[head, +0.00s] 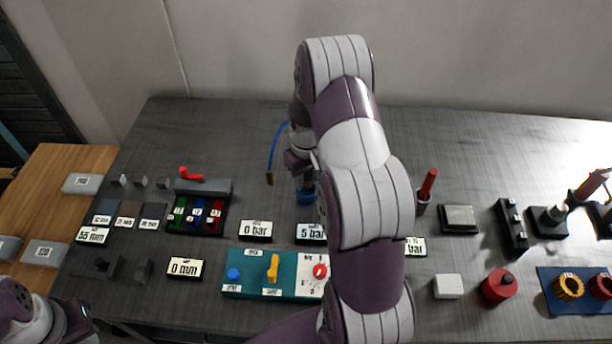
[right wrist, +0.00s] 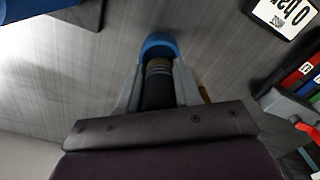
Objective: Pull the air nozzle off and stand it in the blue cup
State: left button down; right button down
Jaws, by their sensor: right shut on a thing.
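My right gripper (head: 303,172) is shut on the dark air nozzle (right wrist: 158,88), which has a brass-coloured band near its far end. The blue cup (head: 305,198) is right below this gripper; in the right wrist view the cup (right wrist: 158,42) shows around the nozzle's far end. I cannot tell how deep the nozzle sits in the cup. The blue hose (head: 275,145) hangs free to the left, its brass end (head: 270,178) apart from the nozzle. My left gripper (head: 78,328) is at the lower left edge, away from these things; its jaws are unclear.
A teal panel (head: 248,289) with knobs stands at the front. Pressure signs (head: 255,230) stand before the cup. A tray of coloured blocks (head: 198,214) and a red-handled part (head: 190,174) are on the left. A red stick in a holder (head: 428,184) is on the right. My right arm hides the middle.

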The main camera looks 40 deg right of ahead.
jog(key=shift+f, duration=0.15)
jog(key=shift+f+b, duration=0.55)
jog(key=shift+f, duration=0.2)
jog(key=shift+r, duration=0.1)
jog(key=shift+r+p, duration=0.7)
jog(key=shift+p, duration=0.1)
jog(key=shift+f, duration=0.1)
dwell(0.5)
jog(key=shift+p, duration=0.5)
